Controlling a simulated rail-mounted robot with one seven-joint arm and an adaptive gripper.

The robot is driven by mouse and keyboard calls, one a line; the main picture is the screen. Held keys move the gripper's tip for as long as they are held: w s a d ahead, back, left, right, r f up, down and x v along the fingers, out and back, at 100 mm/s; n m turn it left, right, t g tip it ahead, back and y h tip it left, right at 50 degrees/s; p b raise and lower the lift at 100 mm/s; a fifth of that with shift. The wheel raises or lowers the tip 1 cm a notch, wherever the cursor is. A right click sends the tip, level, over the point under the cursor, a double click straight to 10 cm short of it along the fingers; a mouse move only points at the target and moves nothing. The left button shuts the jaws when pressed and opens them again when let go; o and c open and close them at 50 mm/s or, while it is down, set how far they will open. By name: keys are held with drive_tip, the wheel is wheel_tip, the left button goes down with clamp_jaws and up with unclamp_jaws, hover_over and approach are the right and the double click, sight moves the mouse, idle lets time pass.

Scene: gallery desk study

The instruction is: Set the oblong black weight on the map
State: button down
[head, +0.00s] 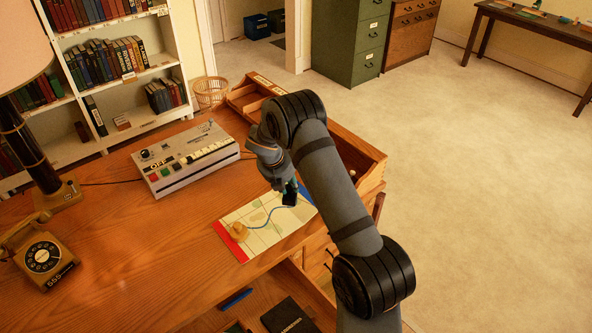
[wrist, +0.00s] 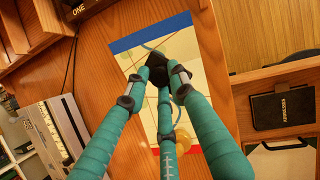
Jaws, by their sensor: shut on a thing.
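The map (head: 262,232) lies flat on the wooden desk, a pale sheet with a red strip at one end and a blue strip at the other. It also shows in the wrist view (wrist: 188,48). My gripper (head: 288,190) is over the blue-strip end of the map. In the wrist view its teal fingers (wrist: 158,72) are closed around the black weight (wrist: 157,62). The weight is partly hidden by the fingers; it also shows below them in the head view (head: 290,199). I cannot tell whether it touches the map.
A small yellowish object (head: 239,230) sits on the map near the red strip. A grey switch box (head: 187,160) stands behind the map to the left. A telephone (head: 42,256) and a lamp are at far left. An open drawer below holds a black book (head: 290,316).

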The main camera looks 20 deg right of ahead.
drive_tip(key=w+d+n+t+y, duration=0.1)
drive_tip(key=w+d+n, duration=0.3)
drive_tip(key=w+d, duration=0.1)
wheel_tip(320, 180, down, 5)
drive_tip(key=b, duration=0.5)
drive_tip(key=shift+a+r+b, duration=0.1)
drive_tip(key=shift+b, duration=0.3)
drive_tip(key=shift+f, duration=0.55)
drive_tip(key=c, duration=1.8)
unclamp_jaws()
drive_tip(key=shift+c, duration=0.2)
drive_tip(key=o, duration=0.4)
drive_tip(key=shift+s, duration=0.1)
drive_tip(key=shift+c, duration=0.2)
drive_tip(key=shift+o, duration=0.5)
drive_tip(key=shift+s, duration=0.1)
